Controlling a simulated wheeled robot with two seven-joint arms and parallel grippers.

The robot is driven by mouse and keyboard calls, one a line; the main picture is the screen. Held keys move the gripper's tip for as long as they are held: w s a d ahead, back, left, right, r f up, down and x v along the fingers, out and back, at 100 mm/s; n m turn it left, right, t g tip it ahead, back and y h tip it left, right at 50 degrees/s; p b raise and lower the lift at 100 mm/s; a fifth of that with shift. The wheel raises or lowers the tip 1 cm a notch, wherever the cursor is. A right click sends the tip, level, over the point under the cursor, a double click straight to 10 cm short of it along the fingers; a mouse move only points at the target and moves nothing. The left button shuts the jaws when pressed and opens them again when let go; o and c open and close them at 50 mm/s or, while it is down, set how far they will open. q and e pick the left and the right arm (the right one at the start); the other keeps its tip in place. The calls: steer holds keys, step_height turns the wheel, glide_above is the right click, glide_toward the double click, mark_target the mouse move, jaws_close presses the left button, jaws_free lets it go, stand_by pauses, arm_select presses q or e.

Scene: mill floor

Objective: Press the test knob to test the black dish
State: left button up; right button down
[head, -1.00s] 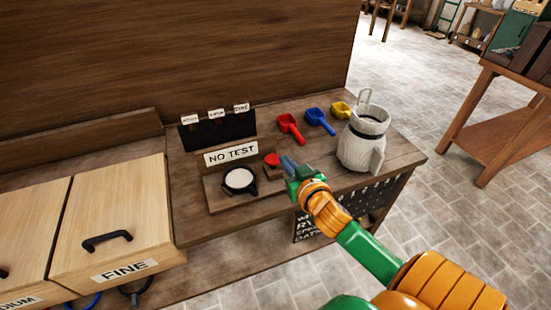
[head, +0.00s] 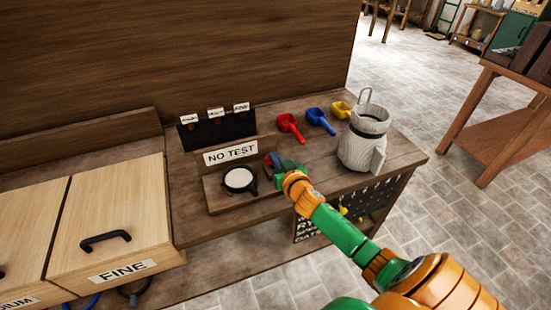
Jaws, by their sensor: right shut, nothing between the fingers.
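The black dish (head: 240,180) holds white powder and sits on the wooden test stand (head: 217,201). The red test knob (head: 267,159) is on the stand, right of the dish, and is mostly hidden behind my right gripper. The sign (head: 231,154) behind the dish reads "NO TEST". My right gripper (head: 273,163) is shut and empty, with its tips at the knob; I cannot tell whether they touch it or press it. My left gripper is not in view.
Red (head: 290,127), blue (head: 320,121) and yellow (head: 341,109) scoops lie at the back of the table. A pale jug (head: 364,139) stands to the right of my gripper. A wooden bin front marked "FINE" (head: 113,222) is at the left.

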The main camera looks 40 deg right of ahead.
steer(key=shift+f+b, duration=1.25)
steer(key=shift+f, duration=0.15)
steer(key=shift+s+r, duration=0.1)
steer(key=shift+r+p, duration=0.4)
steer(key=shift+p, duration=0.15)
step_height(320, 180, up, 4)
steer(key=p, duration=0.4)
steer(key=v, duration=0.9)
steer(key=shift+s+f, duration=0.2)
steer(key=shift+s, duration=0.25)
